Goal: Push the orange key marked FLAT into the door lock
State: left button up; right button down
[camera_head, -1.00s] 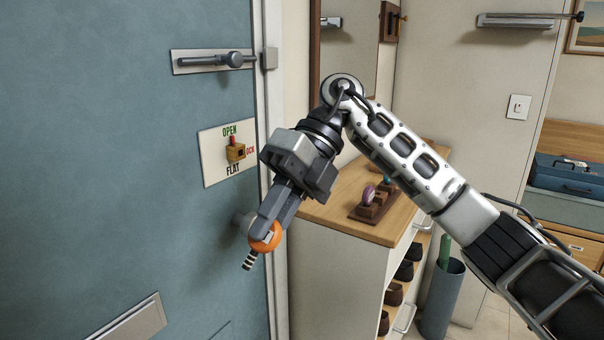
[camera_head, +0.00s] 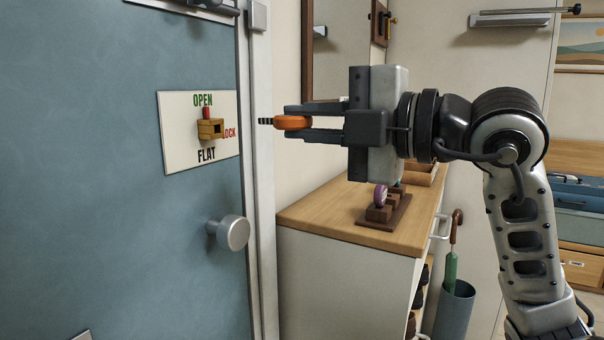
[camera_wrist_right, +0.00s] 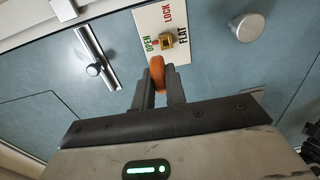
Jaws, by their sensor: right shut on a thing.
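My right gripper (camera_head: 300,122) is shut on the orange key (camera_head: 292,122). The key is level in the head view, with its dark ribbed shaft pointing left toward the door. The door lock (camera_head: 211,128) is a brass block with a red marker, on a white plate (camera_head: 180,145) lettered OPEN, LOCK and FLAT. The key tip is to the right of the lock, apart from it. In the wrist view the orange key (camera_wrist_right: 157,72) sits between the fingers, with the lock (camera_wrist_right: 166,40) beyond it; the key's shaft is hidden there. My left gripper is not in view.
The blue door (camera_head: 120,230) has a round knob (camera_head: 232,232) below the plate. A cabinet (camera_head: 340,228) right of the door frame carries a wooden holder (camera_head: 400,212) with a purple-headed key (camera_head: 381,194). An umbrella bin (camera_head: 455,308) stands at the right.

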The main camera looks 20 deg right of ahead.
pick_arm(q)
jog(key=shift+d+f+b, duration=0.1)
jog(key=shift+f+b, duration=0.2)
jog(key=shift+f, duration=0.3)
pick_arm(e)
jog(key=shift+s+f, duration=0.1)
jog(key=shift+f, duration=0.65)
jog(key=shift+d, duration=0.1)
